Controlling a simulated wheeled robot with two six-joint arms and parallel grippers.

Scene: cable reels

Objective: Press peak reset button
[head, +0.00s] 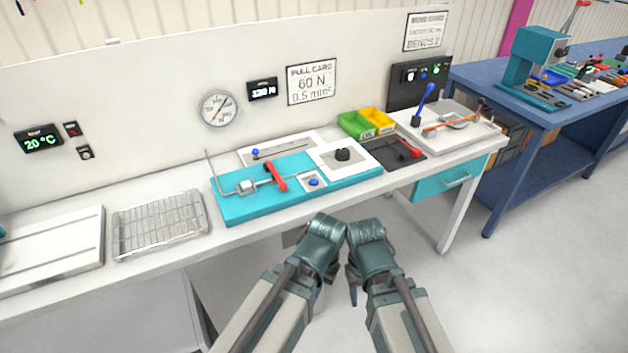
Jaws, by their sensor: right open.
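A teal pull-test fixture (240,208) lies on the white bench. A round blue button (313,182) sits on a small white plate at its front; I cannot read a label on it. A dark force display (262,88) hangs on the wall behind. My right gripper (353,293) is low in front of the bench, apart from the fixture, open, and mostly hidden by my arm. My left gripper is largely hidden behind its folded arm, also away from the fixture.
Green and yellow bins (357,127) stand behind the fixture's right end. A black pad with a red-handled tool (395,154) and a tray with a blue lever (424,103) lie right. A wire rack (160,222) lies left. A blue workbench (490,95) stands far right.

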